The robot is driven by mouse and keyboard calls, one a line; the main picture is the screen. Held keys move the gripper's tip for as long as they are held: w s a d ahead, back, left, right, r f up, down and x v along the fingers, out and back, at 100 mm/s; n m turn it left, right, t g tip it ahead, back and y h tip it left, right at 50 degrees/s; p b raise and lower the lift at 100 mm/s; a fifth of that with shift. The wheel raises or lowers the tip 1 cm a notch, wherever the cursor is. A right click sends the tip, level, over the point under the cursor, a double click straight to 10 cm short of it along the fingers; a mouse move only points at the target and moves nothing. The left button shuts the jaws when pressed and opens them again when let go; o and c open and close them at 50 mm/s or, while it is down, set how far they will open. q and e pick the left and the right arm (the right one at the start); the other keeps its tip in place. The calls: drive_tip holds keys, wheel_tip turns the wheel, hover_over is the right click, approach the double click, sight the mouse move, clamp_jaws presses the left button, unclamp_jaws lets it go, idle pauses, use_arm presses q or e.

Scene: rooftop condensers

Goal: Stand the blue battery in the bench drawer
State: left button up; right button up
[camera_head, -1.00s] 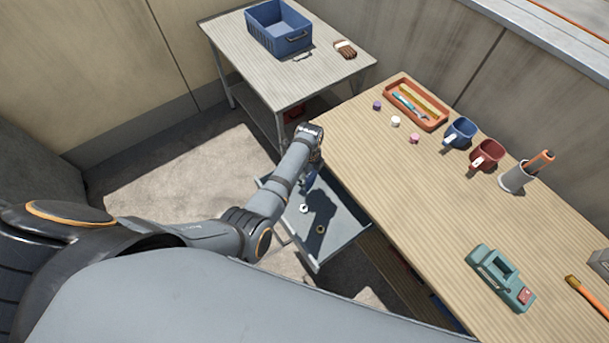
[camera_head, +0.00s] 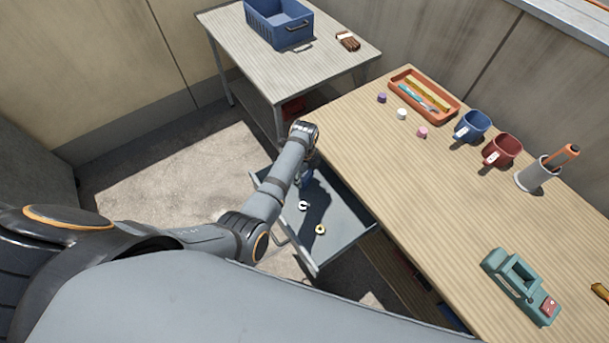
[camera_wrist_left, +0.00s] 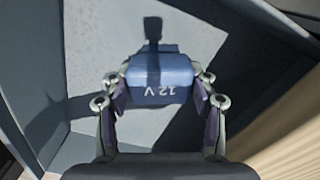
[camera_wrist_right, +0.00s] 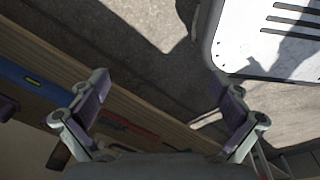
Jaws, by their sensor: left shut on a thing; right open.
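My left gripper (camera_wrist_left: 160,92) is shut on the blue battery (camera_wrist_left: 160,82), marked 12 V, with one finger on each side. In the head view a bit of the battery (camera_head: 306,181) shows below my wrist, over the far part of the drawer. The grey drawer floor lies beneath it; I cannot tell whether it touches. My right gripper (camera_wrist_right: 164,90) is open and empty above the ground beside a bench shelf. It is out of the head view.
A white ring (camera_head: 303,206) and a brass ring (camera_head: 320,229) lie in the drawer. The bench (camera_head: 420,190) carries a pen tray (camera_head: 453,113), two mugs, a grey holder and a teal device (camera_head: 520,286). A blue crate (camera_head: 280,35) stands on the side table (camera_head: 225,40).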

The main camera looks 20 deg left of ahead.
use_arm(q)
drive_tip(key=o, duration=1.3)
drive_tip(key=shift+f, duration=0.1)
drive_tip(key=o, duration=0.4)
drive_tip(key=shift+c, duration=0.2)
use_arm(e)
drive_tip(key=shift+s+a+f, duration=0.1)
drive_tip(key=shift+s+a, duration=0.25)
drive_tip(key=shift+s, duration=0.4)
use_arm(q)
wheel_tip(320, 180, up, 12)
drive_tip(key=p, duration=0.1)
use_arm(e)
drive_tip(key=shift+w+d+r, duration=0.15)
drive_tip(key=shift+r, duration=0.25)
drive_tip(key=shift+w+d+r, duration=0.1)
drive_tip(key=shift+d+r, duration=0.05)
drive_tip(key=shift+r, duration=0.2)
use_arm(q)
drive_tip(key=shift+w, duration=0.1)
use_arm(e)
drive_tip(key=shift+a, duration=0.2)
